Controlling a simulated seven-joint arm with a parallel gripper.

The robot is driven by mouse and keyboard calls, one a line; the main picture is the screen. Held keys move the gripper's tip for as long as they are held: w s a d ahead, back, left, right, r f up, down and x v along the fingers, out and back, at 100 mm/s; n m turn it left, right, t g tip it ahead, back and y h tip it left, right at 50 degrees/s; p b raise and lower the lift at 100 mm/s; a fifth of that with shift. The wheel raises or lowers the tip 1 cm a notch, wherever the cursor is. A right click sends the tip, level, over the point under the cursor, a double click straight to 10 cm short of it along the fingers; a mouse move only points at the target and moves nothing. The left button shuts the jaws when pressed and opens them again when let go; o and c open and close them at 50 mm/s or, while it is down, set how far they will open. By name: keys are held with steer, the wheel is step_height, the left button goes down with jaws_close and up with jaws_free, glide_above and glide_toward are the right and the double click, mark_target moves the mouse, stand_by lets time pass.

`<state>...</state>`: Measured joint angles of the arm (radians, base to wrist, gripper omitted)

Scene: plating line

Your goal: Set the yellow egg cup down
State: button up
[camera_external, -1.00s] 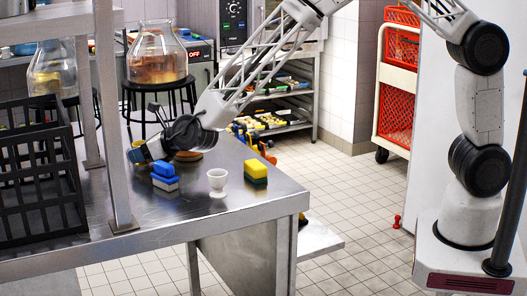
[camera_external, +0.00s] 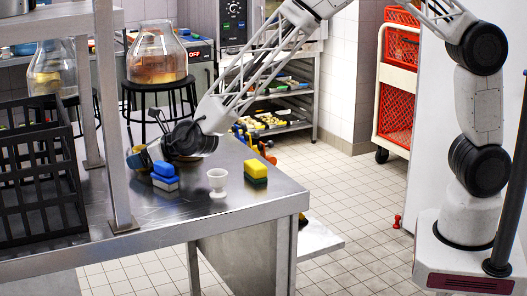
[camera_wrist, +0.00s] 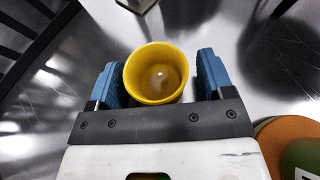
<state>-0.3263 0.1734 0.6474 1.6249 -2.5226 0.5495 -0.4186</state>
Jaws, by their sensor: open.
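The yellow egg cup (camera_wrist: 156,74) is upright between the two blue fingertips in the wrist view, seen from above into its bowl. My gripper (camera_wrist: 160,78) is open around it. A narrow gap shows at the right finger; contact at the left finger is hard to tell. In the external view my gripper (camera_external: 139,158) is low over the far left of the steel table (camera_external: 205,228), and the cup there is mostly hidden by the fingers. The cup's foot is hidden, so its contact with the table cannot be seen clearly.
A blue and white block (camera_external: 165,177), a white egg cup (camera_external: 217,183) and a yellow and green block (camera_external: 256,172) stand nearer the front. A black crate (camera_external: 40,185) and a grey post (camera_external: 115,130) are at left. An orange and green item (camera_wrist: 292,145) lies close to my gripper.

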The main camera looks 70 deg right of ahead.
steer(key=shift+r, duration=0.2)
steer(key=shift+v, duration=6)
